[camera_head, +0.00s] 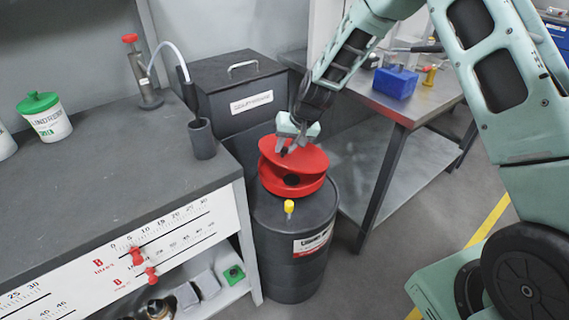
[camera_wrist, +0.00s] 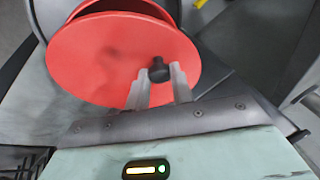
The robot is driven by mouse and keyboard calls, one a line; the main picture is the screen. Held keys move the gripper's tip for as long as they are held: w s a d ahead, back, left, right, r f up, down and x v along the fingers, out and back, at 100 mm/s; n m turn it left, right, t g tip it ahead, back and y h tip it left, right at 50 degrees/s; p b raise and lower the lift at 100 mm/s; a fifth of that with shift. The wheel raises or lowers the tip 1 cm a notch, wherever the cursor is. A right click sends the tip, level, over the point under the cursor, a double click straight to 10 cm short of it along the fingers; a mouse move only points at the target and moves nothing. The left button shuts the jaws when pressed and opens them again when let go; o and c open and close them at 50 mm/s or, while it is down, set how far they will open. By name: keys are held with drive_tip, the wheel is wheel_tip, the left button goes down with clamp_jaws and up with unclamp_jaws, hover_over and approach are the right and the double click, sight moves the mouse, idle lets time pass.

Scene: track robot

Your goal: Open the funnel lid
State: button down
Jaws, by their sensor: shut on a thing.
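The red funnel (camera_head: 306,187) sits on top of a black drum (camera_head: 285,270). Its round red lid (camera_head: 312,157) is tilted up from the funnel, with a gap at the front where a dark opening shows. My gripper (camera_head: 286,148) is over the lid. In the wrist view, the gripper (camera_wrist: 160,86) is shut on the lid's black knob (camera_wrist: 159,70), with a finger on each side. The lid's red face (camera_wrist: 90,55) fills much of that view, and part of the funnel's rim (camera_wrist: 135,6) shows behind it.
A yellow-capped fitting (camera_head: 289,207) stands on the drum's top in front of the funnel. A grey workbench (camera_head: 110,190) is at left and a dark lidded bin (camera_head: 232,85) behind. A metal table (camera_head: 420,100) with a blue block (camera_head: 395,82) is at right.

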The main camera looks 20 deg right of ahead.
drive_tip(key=w+d+r+m+g+y, duration=0.1)
drive_tip(key=d+r+y, duration=0.3)
drive_tip(key=d, duration=0.4)
drive_tip(key=w+d+r+m+g+y, duration=0.1)
drive_tip(key=w+d+r+y, duration=0.3)
drive_tip(key=d+y, duration=0.3)
drive_tip(key=shift+w+d+r+m, duration=0.15)
drive_tip(key=shift+d+r+m, duration=0.15)
drive_tip(key=shift+d, duration=0.4)
drive_tip(key=c, duration=1.2)
unclamp_jaws()
drive_tip(key=shift+c, duration=0.2)
drive_tip(key=b+v, duration=0.1)
drive_tip(key=v, duration=0.6)
drive_tip(key=shift+d, duration=0.25)
